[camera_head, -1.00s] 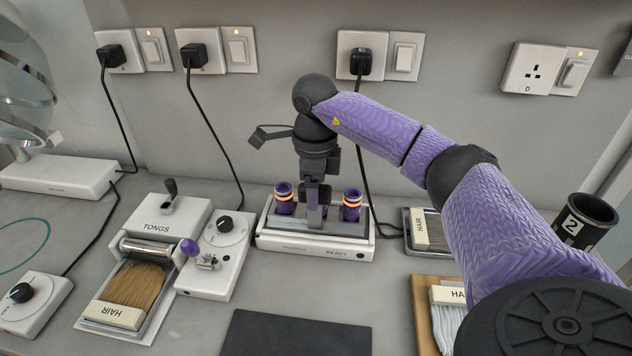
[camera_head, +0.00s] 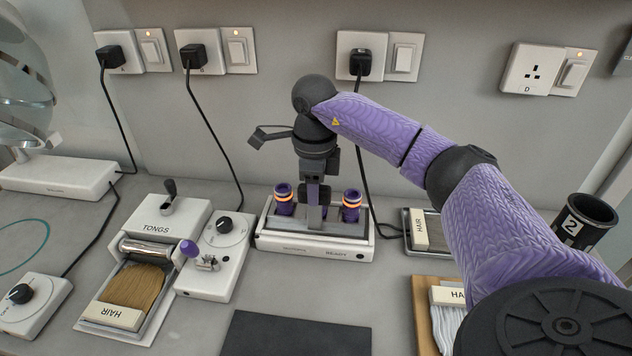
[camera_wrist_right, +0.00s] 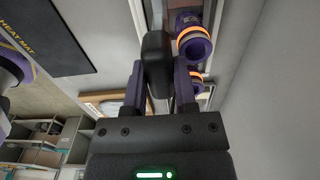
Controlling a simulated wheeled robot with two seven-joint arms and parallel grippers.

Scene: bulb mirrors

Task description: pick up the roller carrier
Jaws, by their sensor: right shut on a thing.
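The roller carrier (camera_head: 314,213) is a grey upright piece with a dark handle, standing between purple rollers with glowing orange bands. One roller (camera_head: 284,199) is on its left and another (camera_head: 351,206) on its right. They sit in the white base marked READY (camera_head: 300,247). My right gripper (camera_head: 314,192) comes down from above and is shut on the carrier's handle. In the right wrist view the dark handle (camera_wrist_right: 155,62) sits between my fingers, with a roller (camera_wrist_right: 193,40) beside it. My arm and gripper hide part of the carrier. My left gripper is not in view.
A TONGS unit (camera_head: 168,217), a dial box (camera_head: 217,255) and a hair tray (camera_head: 130,290) stand to the left. A dark mat (camera_head: 296,335) lies in front. A small hair tray (camera_head: 421,232) and a black cup (camera_head: 588,222) are right. Cables hang from wall sockets behind.

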